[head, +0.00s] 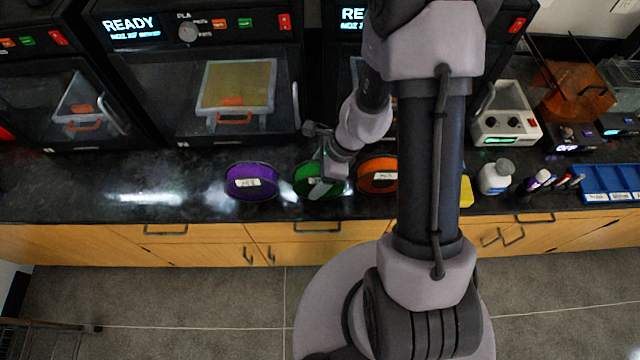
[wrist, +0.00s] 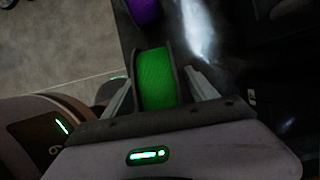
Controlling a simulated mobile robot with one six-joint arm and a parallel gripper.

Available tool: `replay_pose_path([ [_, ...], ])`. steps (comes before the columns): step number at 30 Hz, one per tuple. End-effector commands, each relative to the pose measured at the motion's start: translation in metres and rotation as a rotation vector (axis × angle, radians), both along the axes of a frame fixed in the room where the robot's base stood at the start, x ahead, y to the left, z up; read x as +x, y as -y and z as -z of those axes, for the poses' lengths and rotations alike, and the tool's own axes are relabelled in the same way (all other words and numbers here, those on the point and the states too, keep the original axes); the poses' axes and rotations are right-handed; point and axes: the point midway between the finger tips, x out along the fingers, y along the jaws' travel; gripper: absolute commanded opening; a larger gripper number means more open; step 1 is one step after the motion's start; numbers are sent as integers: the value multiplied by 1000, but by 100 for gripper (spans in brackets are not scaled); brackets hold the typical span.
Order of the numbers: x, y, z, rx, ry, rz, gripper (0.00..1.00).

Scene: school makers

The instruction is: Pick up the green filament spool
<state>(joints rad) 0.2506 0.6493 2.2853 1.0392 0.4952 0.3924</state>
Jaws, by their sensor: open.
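The green filament spool (head: 309,181) stands on the dark counter between a purple spool and an orange spool. In the head view my wrist and gripper partly cover its right side. In the wrist view the green spool (wrist: 157,80) shows with its dark flanges between the two fingers of my gripper (wrist: 157,92). One finger is on each side of the spool, and the fingers are apart. I cannot tell whether either finger touches it.
The purple spool (head: 250,181) is to the left and the orange spool (head: 377,176) close on the right. 3D printers (head: 205,70) stand behind. A white bottle (head: 495,177) and a blue tray (head: 608,180) are farther right. The counter (head: 60,185) is clear at left.

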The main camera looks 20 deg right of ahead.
Motion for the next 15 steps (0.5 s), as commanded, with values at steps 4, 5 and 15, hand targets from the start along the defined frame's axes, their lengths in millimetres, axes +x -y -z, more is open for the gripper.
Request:
replay_pose_path([
  [4,1,-2,5,0,0,1,66],
  [5,1,-2,4,0,0,1,66],
  [15,1,-2,3,1,1,0,15],
])
